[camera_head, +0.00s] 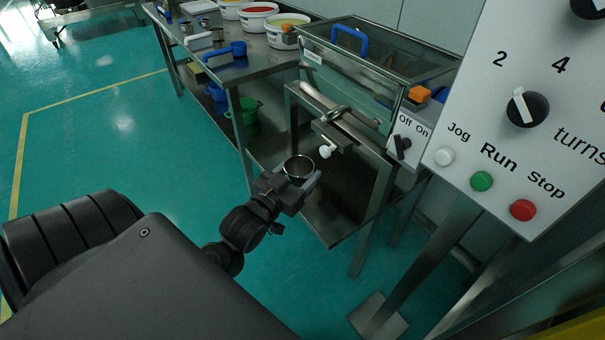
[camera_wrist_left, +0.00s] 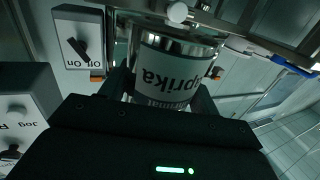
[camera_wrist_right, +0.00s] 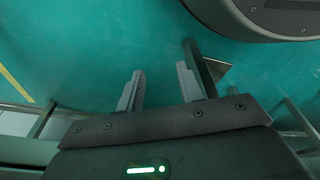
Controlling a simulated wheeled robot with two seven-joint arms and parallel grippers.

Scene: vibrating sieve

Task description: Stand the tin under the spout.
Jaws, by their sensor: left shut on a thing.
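An open metal tin (camera_head: 299,166) is held upright in my left gripper (camera_head: 296,182), near the front of the sieve frame. In the left wrist view its white "Paprika" label (camera_wrist_left: 172,75) appears upside down between the two fingers. In the head view the tin is just left of and below the spout fitting with a white end (camera_head: 326,151). A white round part (camera_wrist_left: 178,12) shows beside the tin's rim in the left wrist view. Whether the tin touches the lower shelf (camera_head: 340,205) is unclear. My right gripper (camera_wrist_right: 160,88) is open and empty over the floor, outside the head view.
The glass-topped sieve (camera_head: 370,50) stands above the spout, with an Off/On switch box (camera_head: 406,142) on its right. A large control panel (camera_head: 530,110) fills the right side. A steel table (camera_head: 225,72) with tubs and blue scoops stands at the left. The green floor is clear.

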